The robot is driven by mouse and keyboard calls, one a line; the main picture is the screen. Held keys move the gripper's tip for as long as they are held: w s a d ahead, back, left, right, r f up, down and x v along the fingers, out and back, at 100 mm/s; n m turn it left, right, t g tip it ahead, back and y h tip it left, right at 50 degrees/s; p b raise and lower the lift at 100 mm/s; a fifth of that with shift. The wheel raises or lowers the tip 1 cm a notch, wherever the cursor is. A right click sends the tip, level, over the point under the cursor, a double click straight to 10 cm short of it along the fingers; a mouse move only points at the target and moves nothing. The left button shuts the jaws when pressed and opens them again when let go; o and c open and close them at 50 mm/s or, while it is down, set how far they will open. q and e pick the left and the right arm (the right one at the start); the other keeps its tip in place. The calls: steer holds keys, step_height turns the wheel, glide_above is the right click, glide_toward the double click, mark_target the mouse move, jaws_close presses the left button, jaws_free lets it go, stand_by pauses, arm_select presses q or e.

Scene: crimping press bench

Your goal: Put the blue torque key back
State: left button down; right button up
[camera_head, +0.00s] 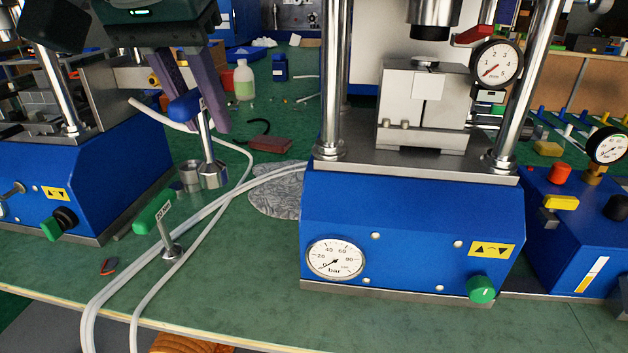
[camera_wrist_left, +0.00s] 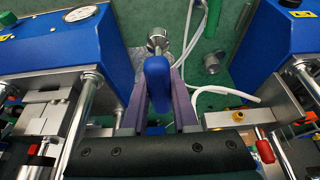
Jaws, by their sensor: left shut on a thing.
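The blue torque key has a blue handle (camera_head: 184,107) and a bright metal shaft running down to a thick metal end. My left gripper (camera_head: 200,126) has purple fingers and is shut on the blue handle, which also shows between the fingers in the left wrist view (camera_wrist_left: 157,82). The key hangs nearly upright, slightly tilted, over the green bench between two blue presses. A short metal cup (camera_head: 190,175) stands just left of the key's lower end. I cannot tell whether they touch. My right gripper is not in view.
A green-handled tool (camera_head: 155,212) with a metal foot stands in front. Pale hoses (camera_head: 205,223) run beside and behind the key. The left press (camera_head: 100,180) and centre press (camera_head: 410,225) flank it. A dark red block (camera_head: 270,145) lies behind right.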

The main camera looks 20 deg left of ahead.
arm_select(q)
step_height(320, 180, down, 15)
steer(key=b, duration=0.3)
steer(key=shift+f+b, duration=0.15)
steer(key=shift+b, duration=0.25)
steer(key=c, duration=0.7)
jaws_free()
steer(key=shift+f, duration=0.1)
